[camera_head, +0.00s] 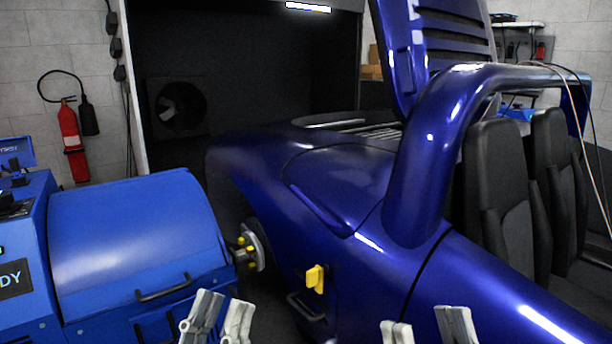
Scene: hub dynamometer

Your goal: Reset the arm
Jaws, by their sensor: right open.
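My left gripper (222,300) is at the bottom, left of centre, in front of the blue dynamometer unit. Its two pale fingers point up with a narrow gap between them, and I see nothing held. My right gripper (426,316) is at the bottom, right of centre, in front of the blue car's side. Its fingers are well apart and empty. Only the finger ends of both grippers show; the arms are out of the frame.
The blue dynamometer unit (135,240) stands at the left, close to the wheel hub (250,248) of the blue car (340,190). A yellow part (315,278) sticks out from the car's side. A red fire extinguisher (70,140) hangs on the back wall.

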